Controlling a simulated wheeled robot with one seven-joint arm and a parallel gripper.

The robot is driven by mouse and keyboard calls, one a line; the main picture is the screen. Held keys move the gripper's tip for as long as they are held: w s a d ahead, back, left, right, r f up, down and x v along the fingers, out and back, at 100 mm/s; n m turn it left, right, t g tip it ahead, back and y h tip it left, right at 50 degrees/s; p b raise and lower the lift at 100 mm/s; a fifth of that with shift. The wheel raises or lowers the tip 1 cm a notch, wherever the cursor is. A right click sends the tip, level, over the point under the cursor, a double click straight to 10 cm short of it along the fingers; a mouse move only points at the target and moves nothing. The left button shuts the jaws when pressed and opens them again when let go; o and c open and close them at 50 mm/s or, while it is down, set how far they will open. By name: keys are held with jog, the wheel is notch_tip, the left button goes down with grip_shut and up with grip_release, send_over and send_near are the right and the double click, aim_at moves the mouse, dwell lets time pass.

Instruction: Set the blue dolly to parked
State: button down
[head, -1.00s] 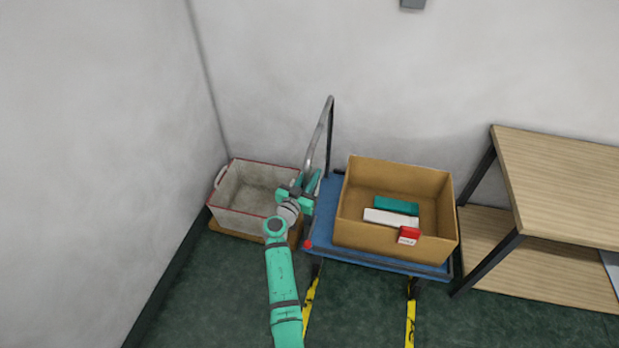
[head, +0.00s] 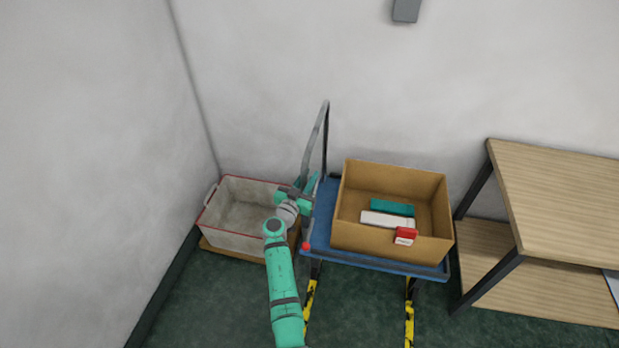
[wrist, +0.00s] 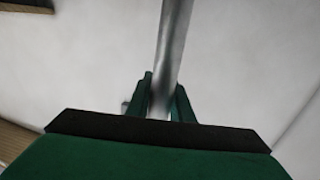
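The blue dolly (head: 323,212) stands against the back wall, with a grey metal push handle (head: 325,135) rising at its left end. A red knob (head: 306,246) sits at its front left corner. My gripper (head: 308,190) is at the handle's lower part. In the wrist view the handle bar (wrist: 172,45) runs down between the two green fingers (wrist: 162,98), which sit close on both sides of it. An open cardboard box (head: 350,235) rests on the dolly, holding a teal box (head: 392,207), a white box (head: 386,219) and a red-and-white box (head: 405,236).
A grey crate with a red rim (head: 228,240) stands on a wooden base in the left corner, close beside my gripper. A wooden shelf table (head: 560,195) stands to the right. Yellow-black floor strips (head: 409,325) run forward from the dolly across green floor.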

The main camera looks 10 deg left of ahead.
jog(key=c, duration=1.6)
grip_release()
jog(key=shift+w, duration=0.15)
jog(key=shift+o, duration=0.2)
jog(key=v, duration=1)
jog(key=shift+s+a, duration=0.1)
jog(key=shift+s, duration=0.25)
jog(key=shift+s, duration=0.1)
